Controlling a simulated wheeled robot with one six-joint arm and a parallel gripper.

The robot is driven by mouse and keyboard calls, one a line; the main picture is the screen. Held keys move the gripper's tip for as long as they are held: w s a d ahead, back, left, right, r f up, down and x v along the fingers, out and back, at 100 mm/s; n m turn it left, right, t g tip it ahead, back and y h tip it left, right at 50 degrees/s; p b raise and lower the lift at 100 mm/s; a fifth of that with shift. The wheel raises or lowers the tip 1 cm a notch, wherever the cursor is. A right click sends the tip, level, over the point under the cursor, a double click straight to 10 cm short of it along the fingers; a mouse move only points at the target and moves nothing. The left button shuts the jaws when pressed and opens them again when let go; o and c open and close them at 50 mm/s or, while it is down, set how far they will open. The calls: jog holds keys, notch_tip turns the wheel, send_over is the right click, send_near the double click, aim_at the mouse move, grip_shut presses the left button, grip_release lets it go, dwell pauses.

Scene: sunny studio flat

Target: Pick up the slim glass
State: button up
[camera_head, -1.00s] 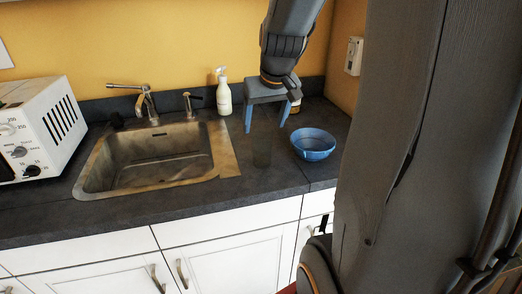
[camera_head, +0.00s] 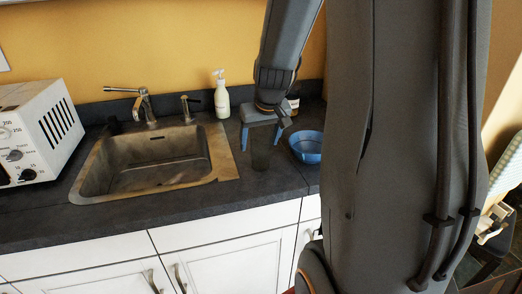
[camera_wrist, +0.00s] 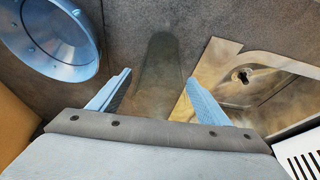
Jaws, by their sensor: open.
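The slim glass (camera_head: 261,157) is a dark, see-through tumbler. It stands on the dark counter between the sink and the blue bowl. My gripper (camera_head: 262,148) is just above and around its upper part in the head view, with its two blue fingers apart. In the wrist view the slim glass (camera_wrist: 160,75) shows between and beyond the open fingers of my gripper (camera_wrist: 160,82). Its lower end is faint there, and I cannot tell whether a finger touches it.
The blue bowl (camera_head: 306,147) stands close to the right of the glass. The sink (camera_head: 226,165) lies to the left. A soap bottle (camera_head: 221,98) and a brown-labelled jar (camera_head: 294,103) stand behind. A white microwave (camera_head: 38,130) is at far left. The counter front is clear.

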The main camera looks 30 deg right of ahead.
jog(key=shift+x, duration=0.85)
jog(key=c, duration=1.3)
jog(key=shift+r, duration=0.1)
